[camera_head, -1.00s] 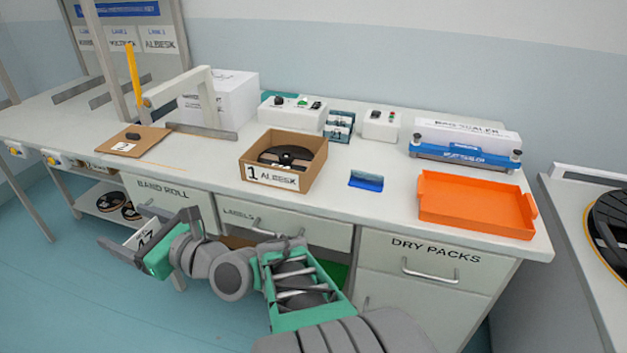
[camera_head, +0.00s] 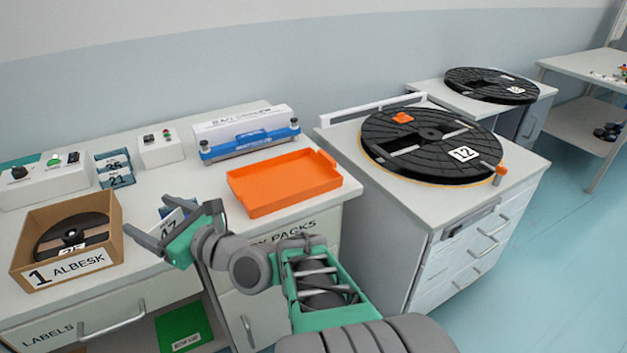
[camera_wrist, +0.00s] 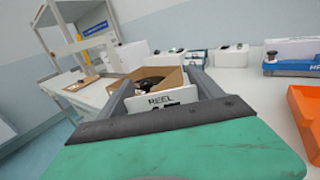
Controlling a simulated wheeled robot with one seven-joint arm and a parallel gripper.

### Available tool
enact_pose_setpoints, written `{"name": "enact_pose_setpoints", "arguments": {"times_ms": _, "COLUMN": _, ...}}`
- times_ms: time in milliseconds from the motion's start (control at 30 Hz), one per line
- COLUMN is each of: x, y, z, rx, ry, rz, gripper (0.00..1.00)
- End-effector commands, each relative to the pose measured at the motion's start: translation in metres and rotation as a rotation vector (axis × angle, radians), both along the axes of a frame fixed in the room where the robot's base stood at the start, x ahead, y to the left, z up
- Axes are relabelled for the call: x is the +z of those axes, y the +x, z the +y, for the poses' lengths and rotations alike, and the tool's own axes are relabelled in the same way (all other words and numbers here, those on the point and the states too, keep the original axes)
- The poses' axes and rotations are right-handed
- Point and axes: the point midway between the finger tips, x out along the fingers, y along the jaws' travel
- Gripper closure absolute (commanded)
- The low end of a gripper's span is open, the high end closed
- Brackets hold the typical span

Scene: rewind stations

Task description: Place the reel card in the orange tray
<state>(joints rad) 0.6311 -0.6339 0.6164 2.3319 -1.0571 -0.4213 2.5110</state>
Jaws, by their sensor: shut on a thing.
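My gripper (camera_head: 176,228) is shut on the reel card (camera_head: 171,226), a white card with large black print. The gripper and card are over the front part of the bench, right of the cardboard box and left of the orange tray. The orange tray (camera_head: 284,183) lies on the bench's right end, beyond and to the right of my gripper, and looks empty. Its edge also shows in the wrist view (camera_wrist: 304,112).
A cardboard box (camera_head: 38,275) marked "1 ALBESK" holds a black reel. The bag sealer (camera_head: 250,145) stands behind the tray. A cabinet with a large reel (camera_head: 430,140) stands to the right.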

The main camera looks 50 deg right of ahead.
Motion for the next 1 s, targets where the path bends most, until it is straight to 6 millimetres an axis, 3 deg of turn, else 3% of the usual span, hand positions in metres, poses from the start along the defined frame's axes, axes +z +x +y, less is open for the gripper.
{"name": "enact_pose_setpoints", "arguments": {"times_ms": 167, "x": 0.005, "y": 0.005, "z": -0.057, "rx": -0.143, "ry": -0.008, "rz": 0.007, "gripper": 0.61}}
{"name": "enact_pose_setpoints", "arguments": {"times_ms": 300, "x": 0.016, "y": 0.0, "z": -0.13, "rx": -0.328, "ry": -0.009, "rz": 0.011, "gripper": 0.61}}
{"name": "enact_pose_setpoints", "arguments": {"times_ms": 433, "x": 0.028, "y": -0.014, "z": -0.189, "rx": -0.481, "ry": -0.005, "rz": 0.004, "gripper": 0.61}}
{"name": "enact_pose_setpoints", "arguments": {"times_ms": 500, "x": 0.033, "y": -0.02, "z": -0.209, "rx": -0.533, "ry": -0.003, "rz": 0.0, "gripper": 0.61}}
{"name": "enact_pose_setpoints", "arguments": {"times_ms": 633, "x": 0.032, "y": -0.024, "z": -0.23, "rx": -0.573, "ry": 0.001, "rz": -0.002, "gripper": 0.61}}
{"name": "enact_pose_setpoints", "arguments": {"times_ms": 967, "x": -0.012, "y": 0.005, "z": -0.312, "rx": -0.572, "ry": 0.004, "rz": 0.0, "gripper": 0.61}}
{"name": "enact_pose_setpoints", "arguments": {"times_ms": 1000, "x": -0.024, "y": 0.008, "z": -0.319, "rx": -0.571, "ry": 0.006, "rz": 0.003, "gripper": 0.61}}
